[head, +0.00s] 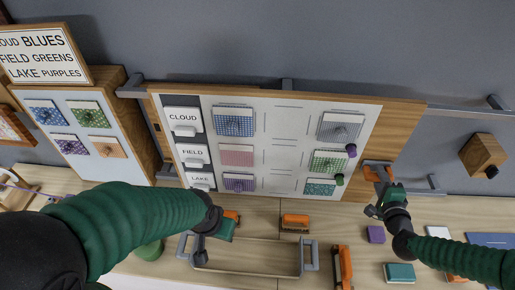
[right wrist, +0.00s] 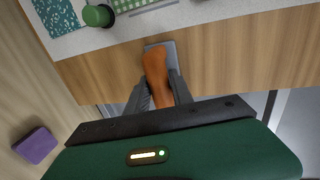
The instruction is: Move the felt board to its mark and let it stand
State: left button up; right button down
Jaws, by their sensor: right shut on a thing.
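The felt board (head: 252,170) is a wide pale panel in a wooden frame, with CLOUD, FIELD and LAKE labels and several patterned quilt squares. It is at the middle of the head view, near the back of the table; I cannot tell what bears its lower edge. My right gripper (head: 376,188) is shut on an orange handle at the board's right edge. The handle (right wrist: 156,78) shows between the fingers in the right wrist view. My left gripper (head: 230,220) is below the board's lower left; its fingers are unclear. I cannot make out the mark.
A wooden tray (head: 250,268) with grey handles lies in front of the board. Orange-handled tools (head: 295,222), a purple block (head: 376,234) and a teal block (head: 399,273) lie nearby. A sample stand (head: 118,150) is close on the left. A grey rail (head: 460,111) runs behind.

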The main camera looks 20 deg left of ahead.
jog(key=w+d, duration=0.2)
jog(key=d, duration=1.2)
jog(key=w+d+p, duration=0.1)
jog(key=w+d, duration=0.2)
jog(key=d, duration=1.1)
jog(key=shift+w+d+f, duration=0.2)
jog(key=shift+d, duration=0.15)
jog(key=c, duration=1.3)
grip_release()
jog(key=shift+o, duration=1.3)
jog(key=shift+d, duration=0.1)
jog(key=shift+w+d, duration=0.1)
